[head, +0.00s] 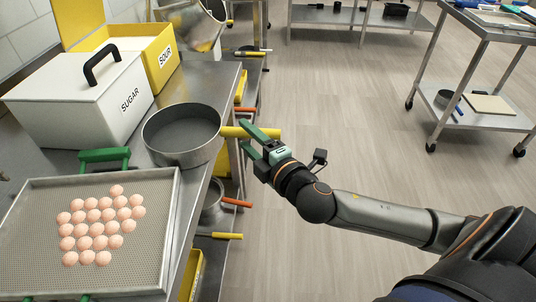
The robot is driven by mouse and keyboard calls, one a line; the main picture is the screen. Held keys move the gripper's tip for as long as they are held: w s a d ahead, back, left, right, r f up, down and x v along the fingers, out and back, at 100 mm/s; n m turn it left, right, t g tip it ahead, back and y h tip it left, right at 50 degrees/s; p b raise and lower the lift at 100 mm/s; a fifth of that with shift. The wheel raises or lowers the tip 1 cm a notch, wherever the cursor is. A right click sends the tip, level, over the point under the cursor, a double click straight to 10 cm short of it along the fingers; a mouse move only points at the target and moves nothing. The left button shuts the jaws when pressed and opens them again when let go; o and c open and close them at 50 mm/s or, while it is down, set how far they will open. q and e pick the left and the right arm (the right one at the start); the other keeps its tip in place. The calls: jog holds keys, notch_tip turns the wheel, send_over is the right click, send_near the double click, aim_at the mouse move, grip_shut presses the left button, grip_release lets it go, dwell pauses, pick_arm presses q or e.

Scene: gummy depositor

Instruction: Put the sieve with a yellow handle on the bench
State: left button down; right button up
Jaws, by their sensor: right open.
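The round grey metal sieve (182,131) with a yellow handle (231,132) appears to rest upright on the metal bench (229,82), close to its front edge. Its handle sticks out to the right past the bench edge. My right gripper (241,134) is open at the handle, with its green fingers to either side of it in the picture. I cannot tell whether the fingers touch the handle. The sieve looks empty. My left gripper is not in view.
A perforated tray (150,260) of pink balls with a green handle (105,156) lies left of the sieve. A white SUGAR box (75,105) and yellow SOUR box (161,57) stand behind. Handled pans sit on shelves below the bench. The floor (340,130) to the right is clear.

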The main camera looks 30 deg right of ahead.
jog(key=shift+s+p, duration=1)
jog(key=shift+s, duration=3.55)
notch_tip(320, 180, down, 16)
jog(key=s+a+m+g, duration=0.2)
jog(key=s+m+g, duration=0.1)
jog(key=m+g, duration=0.3)
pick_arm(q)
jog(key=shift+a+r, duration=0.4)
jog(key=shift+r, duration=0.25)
pick_arm(e)
jog(key=s+a+f+m+g+y, duration=0.2)
jog(key=s+a+f+m, duration=0.4)
jog(key=f+m, duration=0.3)
notch_tip(320, 180, down, 2)
jog(key=shift+a+f+y, duration=0.1)
jog(key=shift+a+y, duration=0.2)
jog(key=shift+a, duration=0.4)
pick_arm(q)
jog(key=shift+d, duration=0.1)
pick_arm(e)
jog(key=shift+d, duration=0.1)
